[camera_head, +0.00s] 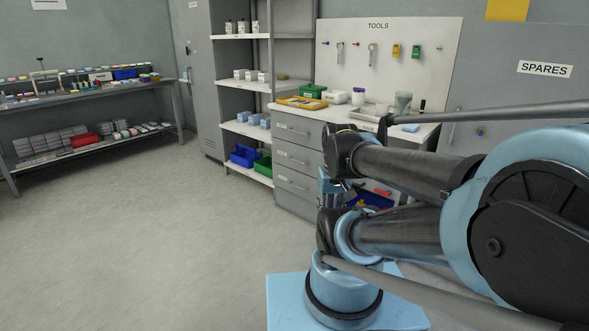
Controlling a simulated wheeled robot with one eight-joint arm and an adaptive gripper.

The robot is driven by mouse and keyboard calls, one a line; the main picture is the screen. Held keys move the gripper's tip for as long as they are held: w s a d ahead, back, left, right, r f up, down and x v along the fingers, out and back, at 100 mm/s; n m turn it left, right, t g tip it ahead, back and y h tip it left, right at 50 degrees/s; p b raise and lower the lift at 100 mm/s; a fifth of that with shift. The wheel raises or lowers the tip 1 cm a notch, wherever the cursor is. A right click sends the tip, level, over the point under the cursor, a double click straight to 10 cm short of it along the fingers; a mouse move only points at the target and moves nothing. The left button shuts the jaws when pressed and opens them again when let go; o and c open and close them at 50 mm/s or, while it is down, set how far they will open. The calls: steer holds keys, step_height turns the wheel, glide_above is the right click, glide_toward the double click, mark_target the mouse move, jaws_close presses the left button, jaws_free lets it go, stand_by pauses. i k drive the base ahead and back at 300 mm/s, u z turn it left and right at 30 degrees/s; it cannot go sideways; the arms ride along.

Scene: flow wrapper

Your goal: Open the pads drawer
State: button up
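A grey drawer cabinet stands under the bench at centre. Its top drawer (298,133), middle drawer (297,158) and bottom drawer (297,184) all look closed. Each has a bar handle and a small label at its upper left. The labels are too small to read, so I cannot tell which is the pads drawer. My arm covers the cabinet's right side. What may be my gripper (346,187) shows partly between my arm links, in front of the cabinet in the picture. Its fingers are not clear, and I see nothing held.
The bench top (341,113) carries a yellow tray (302,102), a green box (313,91) and white containers. An open shelf unit (245,83) with blue and green bins stands left of the cabinet. A stocked rack (88,92) is far left. The floor (170,230) between is clear.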

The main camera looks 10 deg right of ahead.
mark_target(307, 160)
steer(key=z, duration=0.5)
steer(key=i, duration=0.85)
steer(key=z, duration=0.3)
